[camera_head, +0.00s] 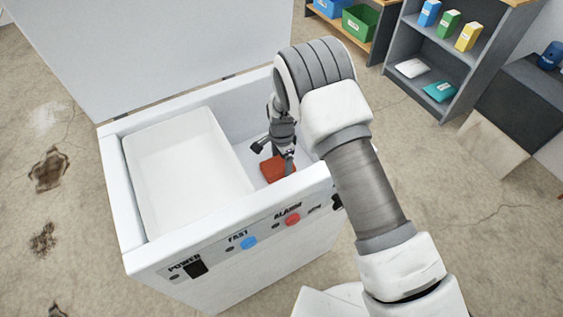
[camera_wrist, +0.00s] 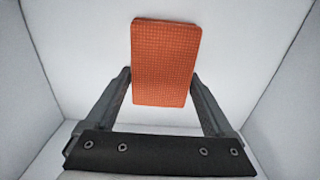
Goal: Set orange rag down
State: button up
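The orange rag (camera_head: 275,171) is low inside the right part of the open white chest freezer (camera_head: 115,195). My gripper (camera_head: 288,163) reaches down into that part from above. In the wrist view the rag (camera_wrist: 166,60) is a flat orange block with a fine grid texture. The two dark fingers of my gripper (camera_wrist: 161,76) meet its left and right edges, and the rag sticks out beyond the fingertips. I cannot tell whether the rag touches the freezer floor. My arm hides part of the freezer's right end.
A white bin or basket (camera_head: 185,165) fills the left part of the freezer. The raised lid (camera_head: 160,50) stands behind. White walls close around my gripper. Shelves (camera_head: 450,60) with boxes and packets stand at the back right.

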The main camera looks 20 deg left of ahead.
jog(key=shift+o, duration=0.6)
jog(key=shift+r, duration=0.15)
notch_tip(320, 180, up, 12)
jog(key=p, duration=0.3)
jog(key=shift+p, duration=0.35)
jog(key=shift+r, duration=0.15)
notch_tip(320, 180, up, 14)
jog(key=f+n+y, duration=0.1)
send_over(282, 162)
jog(key=w+d, duration=0.2)
jog(key=d, duration=0.6)
jog(key=s+d+r+n+t, duration=0.1)
jog(key=s+d+r+n, duration=0.15)
jog(key=d+r, duration=0.5)
jog(key=s+d+r+n+t, duration=0.1)
jog(key=s+d+r+t, duration=0.15)
jog(key=d+r, duration=0.5)
jog(key=s+d+r+n+t, duration=0.1)
jog(key=s+d+r, duration=0.1)
jog(key=s+d, duration=0.4)
jog(key=s+d+r+n+t+h, duration=0.1)
jog(key=s+d+r+n, duration=0.1)
jog(key=s+d, duration=0.4)
jog(key=s+r, duration=0.1)
jog(key=s, duration=0.4)
